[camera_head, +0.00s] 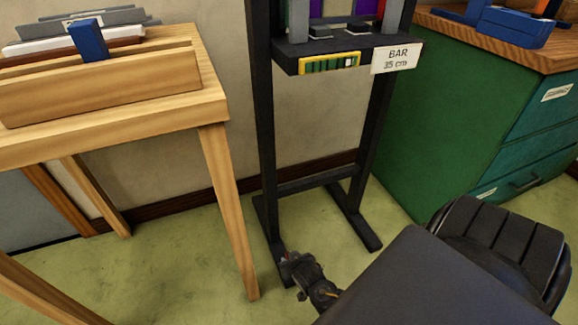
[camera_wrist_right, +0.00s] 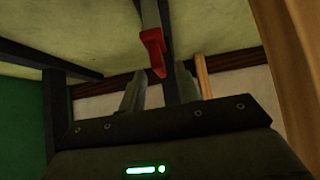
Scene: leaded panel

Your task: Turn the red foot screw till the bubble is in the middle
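The red foot screw (camera_wrist_right: 152,45) shows in the right wrist view, hanging between and just ahead of my right fingertips (camera_wrist_right: 160,80). The fingers stand apart with a gap; I see no clear contact with the screw. In the head view my right gripper (camera_head: 306,272) is low by the front left foot of the black stand (camera_head: 268,130), and the screw is mostly hidden there. A yellow level (camera_head: 330,63) with a green vial is on the front of the stand's shelf; its bubble is too small to place. My left gripper is out of view.
A wooden bench (camera_head: 215,108) is left of the stand, one leg close to my right gripper. A green cabinet (camera_head: 440,120) stands at the right. A white "BAR 35 cm" sign (camera_head: 396,58) hangs on the shelf. Green floor (camera_head: 200,265) shows between them.

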